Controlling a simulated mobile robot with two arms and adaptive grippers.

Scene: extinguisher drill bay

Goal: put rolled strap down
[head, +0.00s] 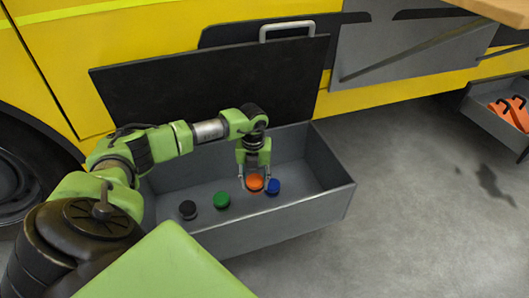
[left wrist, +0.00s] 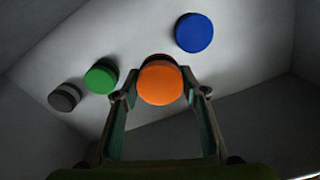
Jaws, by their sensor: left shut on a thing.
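An orange rolled strap (head: 254,182) is between the fingers of my left gripper (head: 255,187), inside a grey open locker box (head: 300,205) at the side of the yellow vehicle. My left gripper is shut on it, a finger on each side. In the left wrist view the orange roll (left wrist: 160,82) sits between the fingertips of the gripper (left wrist: 160,95). I cannot tell whether it touches the box floor. Blue (head: 273,187), green (head: 221,200) and black (head: 188,209) rolls lie on the floor of the box. My right gripper is not in view.
A dark lid panel (head: 200,85) stands open behind the box, against the yellow vehicle (head: 150,30). Another open box (head: 490,115) with orange items is at the far right. The grey floor (head: 420,200) between is clear. A wheel (head: 30,165) is at the left.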

